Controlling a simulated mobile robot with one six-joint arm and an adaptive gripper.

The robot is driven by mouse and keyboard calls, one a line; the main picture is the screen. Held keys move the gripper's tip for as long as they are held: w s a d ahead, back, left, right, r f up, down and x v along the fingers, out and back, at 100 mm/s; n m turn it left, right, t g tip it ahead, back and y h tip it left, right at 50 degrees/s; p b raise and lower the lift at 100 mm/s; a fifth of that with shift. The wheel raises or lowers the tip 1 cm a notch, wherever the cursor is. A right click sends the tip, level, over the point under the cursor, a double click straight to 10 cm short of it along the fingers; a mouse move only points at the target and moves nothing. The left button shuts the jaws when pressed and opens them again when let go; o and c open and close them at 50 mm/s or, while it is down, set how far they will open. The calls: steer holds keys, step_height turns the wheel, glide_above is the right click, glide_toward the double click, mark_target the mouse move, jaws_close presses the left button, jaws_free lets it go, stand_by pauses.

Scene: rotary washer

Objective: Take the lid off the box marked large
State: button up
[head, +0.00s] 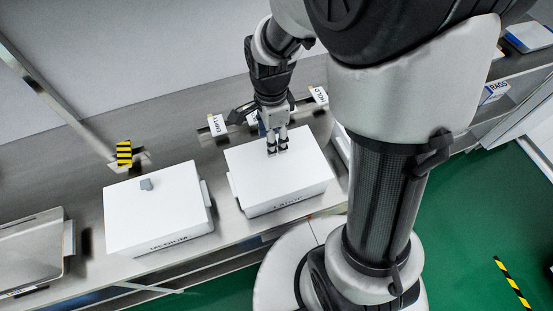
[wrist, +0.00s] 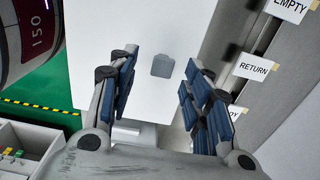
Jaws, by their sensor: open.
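The box marked large (head: 289,204) stands on the steel counter, and its flat white lid (head: 310,165) is on it. The lid fills the middle of the wrist view (wrist: 100,30). Its grey knob (wrist: 162,66) shows there between the tips of my two fingers. My gripper (head: 277,147) points down over the lid and is open, with nothing held. The wrist view shows its blue-padded fingers (wrist: 163,72) spread to either side of the knob. In the head view the fingers hide the knob. I cannot tell whether the fingertips touch the lid.
The box marked medium (head: 160,215), with its lid and grey knob (head: 146,184), stands to the left. A metal case (head: 30,250) is at the far left. A yellow-black striped block (head: 124,153) is at the back left.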

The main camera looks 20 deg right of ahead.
mark_target(278, 162)
steer(key=f, duration=0.2)
steer(key=f+b, duration=0.1)
steer(key=shift+w+f, duration=0.2)
steer(key=shift+f, duration=0.2)
steer(key=shift+c, duration=0.4)
jaws_close()
